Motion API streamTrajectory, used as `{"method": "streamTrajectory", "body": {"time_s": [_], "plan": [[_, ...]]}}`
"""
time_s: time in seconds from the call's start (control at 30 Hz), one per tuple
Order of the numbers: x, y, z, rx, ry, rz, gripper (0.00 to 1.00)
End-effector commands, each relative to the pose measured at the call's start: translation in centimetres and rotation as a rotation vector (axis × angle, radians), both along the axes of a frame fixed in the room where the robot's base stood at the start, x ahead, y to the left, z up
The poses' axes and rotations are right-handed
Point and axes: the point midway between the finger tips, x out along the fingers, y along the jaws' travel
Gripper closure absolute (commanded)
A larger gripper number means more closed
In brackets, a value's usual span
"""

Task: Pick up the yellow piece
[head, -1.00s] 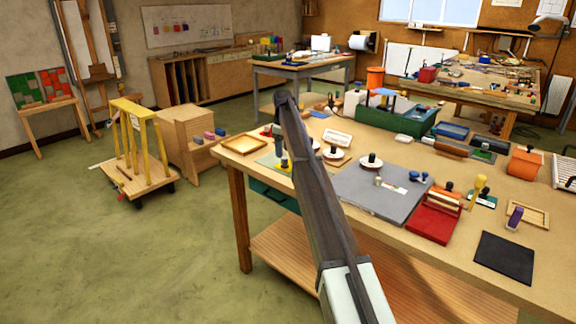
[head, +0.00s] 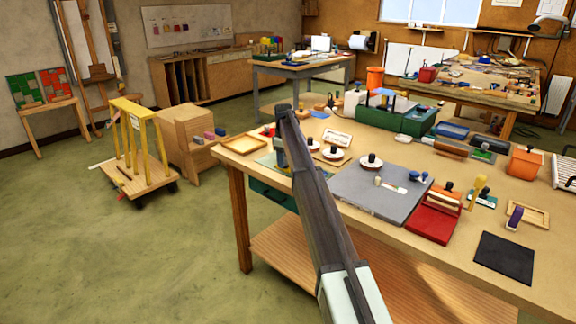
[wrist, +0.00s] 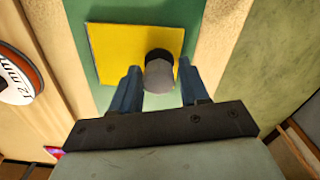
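The yellow piece (wrist: 112,50) is a flat yellow square with a dark, grey-topped knob (wrist: 160,72), lying on a green sheet (wrist: 190,12) in the wrist view. My gripper (wrist: 158,78) is open, with one blue finger on each side of the knob; I cannot tell whether either finger touches it. In the head view my gripper (head: 281,155) is low over the green sheet (head: 266,160) at the table's left end. There it hides most or all of the yellow piece.
A white disc (wrist: 14,78) with an orange-brown rim lies left of the sheet in the wrist view. A wooden tray (head: 243,145), white discs with black knobs (head: 333,154) and a grey board (head: 375,195) are nearby. The table's left edge is close.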

Motion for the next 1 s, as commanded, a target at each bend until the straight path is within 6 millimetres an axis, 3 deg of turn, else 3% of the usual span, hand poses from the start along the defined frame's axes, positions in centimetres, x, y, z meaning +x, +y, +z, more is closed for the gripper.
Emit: {"method": "streamTrajectory", "body": {"time_s": [0.4,0.77,1.0], "plan": [[0.0,0.0,0.0,0.0,0.0,0.0,0.94],[0.0,0.0,0.6,0.0,-0.001,0.0,0.94],[0.1,0.0,3.4,0.0,-0.001,0.0,0.94]]}}
